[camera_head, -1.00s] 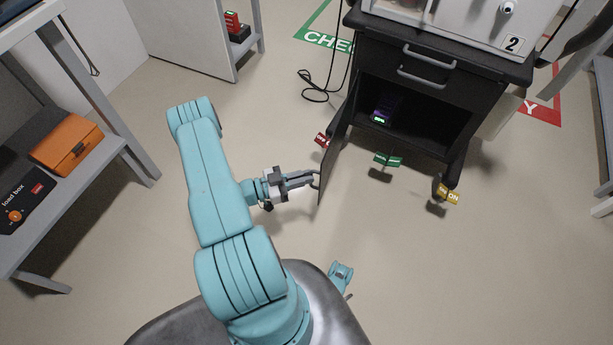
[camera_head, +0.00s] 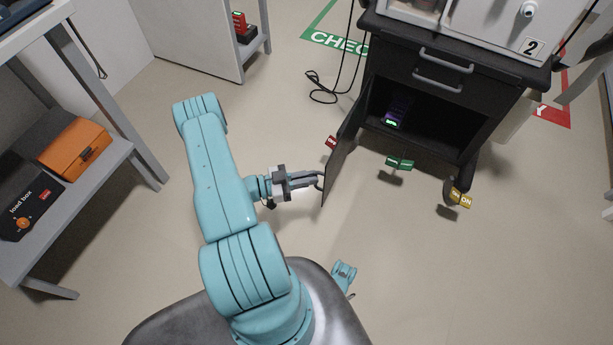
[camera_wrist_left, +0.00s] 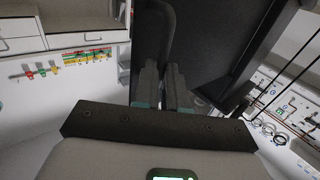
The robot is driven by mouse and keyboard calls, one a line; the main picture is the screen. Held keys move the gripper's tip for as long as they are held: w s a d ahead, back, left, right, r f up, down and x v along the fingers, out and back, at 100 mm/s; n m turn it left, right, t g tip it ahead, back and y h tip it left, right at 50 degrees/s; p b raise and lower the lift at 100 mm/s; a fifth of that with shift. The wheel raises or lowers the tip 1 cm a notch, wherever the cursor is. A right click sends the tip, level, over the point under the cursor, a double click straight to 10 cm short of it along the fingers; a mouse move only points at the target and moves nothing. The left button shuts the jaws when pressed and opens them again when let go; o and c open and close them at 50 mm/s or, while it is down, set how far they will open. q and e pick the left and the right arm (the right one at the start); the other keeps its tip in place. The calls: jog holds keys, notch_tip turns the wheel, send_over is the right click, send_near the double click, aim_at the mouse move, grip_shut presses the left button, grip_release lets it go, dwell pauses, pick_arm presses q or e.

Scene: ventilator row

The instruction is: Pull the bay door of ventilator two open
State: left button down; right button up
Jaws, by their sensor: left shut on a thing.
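The black cart of ventilator two (camera_head: 445,95) stands at the upper right, with a "2" label on the white unit on top. Its bay door (camera_head: 340,165) stands swung well open on the left side of the bay, seen nearly edge-on. Inside the open bay (camera_head: 425,135) is a small dark box with a green light (camera_head: 396,113). My left gripper (camera_head: 318,180) is shut on the door's handle at the door's outer edge. In the left wrist view the fingers (camera_wrist_left: 163,85) reach to the dark door (camera_wrist_left: 205,40). My right gripper is not clearly visible.
Red, green (camera_head: 400,163) and yellow (camera_head: 461,198) tags are at the cart's base. A shelf with an orange case (camera_head: 75,148) and a load box (camera_head: 25,205) stands at left. A black cable lies left of the cart.

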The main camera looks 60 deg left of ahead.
pick_arm(q)
jog(key=shift+d, duration=0.1)
jog(key=c, duration=1.2)
grip_release()
jog(key=p+v, duration=0.2)
jog(key=v, duration=1.4)
jog(key=shift+s+f+p, duration=0.1)
jog(key=shift+s+p, duration=0.05)
jog(key=shift+p, duration=0.15)
